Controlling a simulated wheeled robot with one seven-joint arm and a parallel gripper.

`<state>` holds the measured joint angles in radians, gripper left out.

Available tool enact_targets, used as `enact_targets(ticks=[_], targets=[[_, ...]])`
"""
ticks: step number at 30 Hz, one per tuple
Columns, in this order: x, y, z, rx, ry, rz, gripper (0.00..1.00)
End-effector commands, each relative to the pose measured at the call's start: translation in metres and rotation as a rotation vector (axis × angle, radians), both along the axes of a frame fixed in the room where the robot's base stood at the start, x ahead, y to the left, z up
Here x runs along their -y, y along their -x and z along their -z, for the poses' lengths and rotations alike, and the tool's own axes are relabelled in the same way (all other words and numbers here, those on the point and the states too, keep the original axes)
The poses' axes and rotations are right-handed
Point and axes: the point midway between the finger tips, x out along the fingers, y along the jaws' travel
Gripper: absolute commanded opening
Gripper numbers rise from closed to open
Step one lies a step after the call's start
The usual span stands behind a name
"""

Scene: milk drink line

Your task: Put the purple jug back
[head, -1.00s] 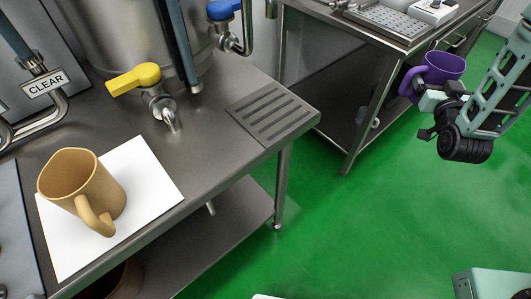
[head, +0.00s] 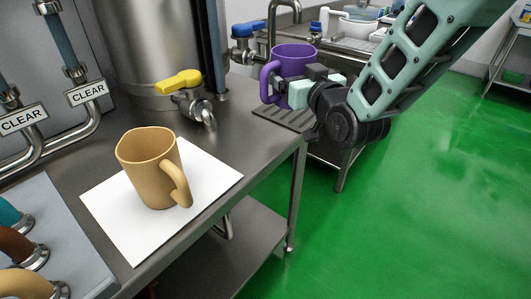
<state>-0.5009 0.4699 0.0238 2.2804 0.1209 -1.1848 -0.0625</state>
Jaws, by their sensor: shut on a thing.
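The jug appears above or at the slotted drain grate (head: 285,117). I cannot tell whether its base touches the grate, since my gripper covers part of it. A tan mug-shaped jug (head: 150,168) stands upright on a white sheet (head: 120,222) nearer the front.
A tap with a yellow lever (head: 180,82) stands behind the sheet, and a blue-handled tap (head: 243,30) is close left of the purple jug. Pipes with CLEAR signs (head: 87,91) are at left. The green floor (head: 420,200) is open at right.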

Motion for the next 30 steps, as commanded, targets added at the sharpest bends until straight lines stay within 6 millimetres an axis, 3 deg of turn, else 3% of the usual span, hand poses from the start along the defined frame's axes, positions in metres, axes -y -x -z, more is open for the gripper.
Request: enact_targets(ticks=[1,3,8,18,25,30], targets=[[-0.018,0.01,-0.004,0.009,-0.006,-0.033,0.32],[-0.034,0.02,-0.011,0.005,-0.007,-0.063,0.32],[-0.055,0.035,-0.017,-0.001,-0.007,-0.102,0.32],[-0.057,0.037,0.033,-0.004,-0.006,-0.108,0.32],[-0.057,0.037,0.048,-0.003,-0.006,-0.108,0.32],[-0.057,0.037,0.071,-0.005,-0.004,-0.108,0.32]])
